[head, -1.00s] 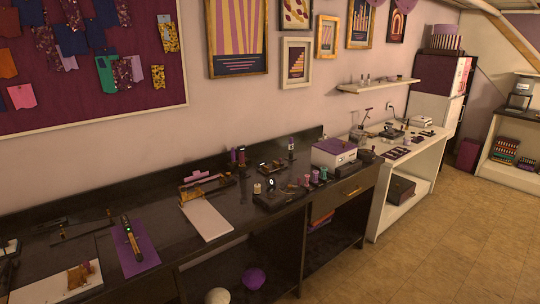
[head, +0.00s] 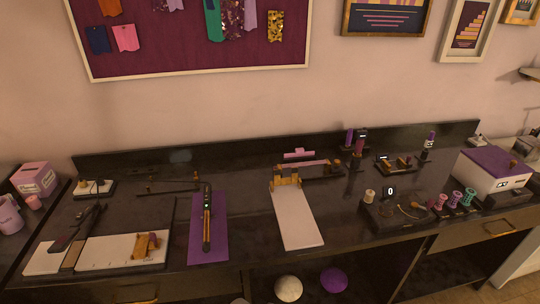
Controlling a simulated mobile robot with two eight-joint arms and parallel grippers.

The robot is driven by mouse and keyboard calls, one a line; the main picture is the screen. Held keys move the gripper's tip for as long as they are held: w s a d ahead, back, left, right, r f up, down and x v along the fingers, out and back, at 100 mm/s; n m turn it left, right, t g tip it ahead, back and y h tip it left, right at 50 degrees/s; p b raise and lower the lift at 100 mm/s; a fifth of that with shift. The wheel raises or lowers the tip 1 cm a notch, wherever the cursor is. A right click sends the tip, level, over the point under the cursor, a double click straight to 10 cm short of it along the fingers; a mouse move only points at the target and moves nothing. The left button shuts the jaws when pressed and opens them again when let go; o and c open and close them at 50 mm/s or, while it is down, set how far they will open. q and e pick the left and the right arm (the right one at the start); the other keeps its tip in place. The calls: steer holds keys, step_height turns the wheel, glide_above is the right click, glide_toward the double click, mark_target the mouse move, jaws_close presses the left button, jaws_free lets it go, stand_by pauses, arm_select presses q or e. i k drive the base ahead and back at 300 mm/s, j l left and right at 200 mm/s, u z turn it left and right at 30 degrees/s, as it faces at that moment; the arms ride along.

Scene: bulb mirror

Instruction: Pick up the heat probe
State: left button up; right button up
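A slim dark stick-like tool with yellowish bands (head: 207,218) lies lengthwise on a purple mat (head: 222,252) on the black workbench, left of centre in the head view. It may be the heat probe, but no label is readable. A dark unit with a small display reading 0 (head: 390,191) stands to the right, with a thin looped wire or cord on its base. Neither of my grippers is in view.
A white board with a brass-coloured clamp (head: 298,228) lies right of the mat. A white plate with a yellowish block (head: 110,252) lies to its left. Several coloured spools and a white box with a purple lid (head: 494,174) stand at the right. Bare black bench (head: 250,220) separates mat and board.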

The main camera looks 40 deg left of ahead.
mark_target(429, 143)
steer(key=u, duration=2.75)
steer(key=z, duration=2.75)
steer(key=i+l+u, duration=0.15)
steer(key=i+l, duration=1.9)
steer(key=l, duration=0.15)
